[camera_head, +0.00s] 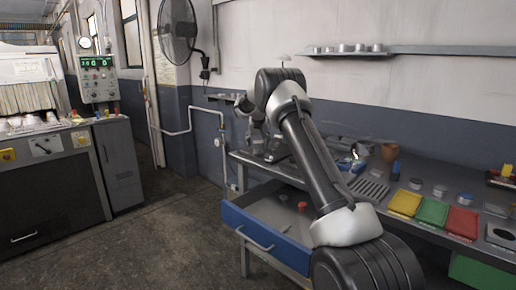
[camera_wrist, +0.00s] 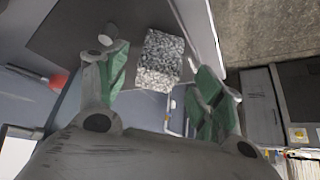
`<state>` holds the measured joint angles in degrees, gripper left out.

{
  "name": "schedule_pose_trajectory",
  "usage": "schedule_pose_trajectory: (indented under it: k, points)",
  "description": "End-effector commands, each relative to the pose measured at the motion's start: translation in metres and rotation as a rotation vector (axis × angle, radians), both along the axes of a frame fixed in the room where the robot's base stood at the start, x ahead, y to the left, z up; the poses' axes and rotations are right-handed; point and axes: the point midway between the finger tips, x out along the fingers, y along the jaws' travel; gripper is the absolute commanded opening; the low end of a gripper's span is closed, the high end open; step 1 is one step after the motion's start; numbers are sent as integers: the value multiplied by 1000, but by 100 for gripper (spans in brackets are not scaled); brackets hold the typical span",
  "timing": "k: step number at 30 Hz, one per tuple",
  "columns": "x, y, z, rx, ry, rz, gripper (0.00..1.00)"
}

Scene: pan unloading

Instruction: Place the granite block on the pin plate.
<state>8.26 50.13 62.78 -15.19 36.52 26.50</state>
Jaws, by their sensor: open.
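The granite block (camera_wrist: 162,60) is speckled grey and white. In the wrist view it lies in the gap between the fingers of my gripper (camera_wrist: 157,72), which is open with green pads on both sides. I see no finger clearly pressing on it.
The blue-fronted drawer (camera_head: 262,240) stands open below the bench, with a red item (camera_head: 303,206) inside. Yellow (camera_head: 405,202), green (camera_head: 432,213) and red (camera_head: 462,222) trays and small cups occupy the bench. A shelf (camera_head: 440,50) hangs above. The floor at left is clear.

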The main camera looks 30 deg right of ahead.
Motion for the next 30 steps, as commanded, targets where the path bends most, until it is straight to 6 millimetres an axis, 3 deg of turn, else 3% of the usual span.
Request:
schedule_pose_trajectory:
  k: [3,13,17,20,24,27,30]
  points:
    - [-14,6,24,0,-1,-1,68]
    - [-39,17,64,0,2,3,68]
    - [-75,32,102,0,13,31,68]
    - [-129,50,142,1,34,69,68]
    - [-223,77,184,7,70,132,68]
    - [-296,95,201,12,93,180,68]
    - [-369,111,205,18,114,232,68]
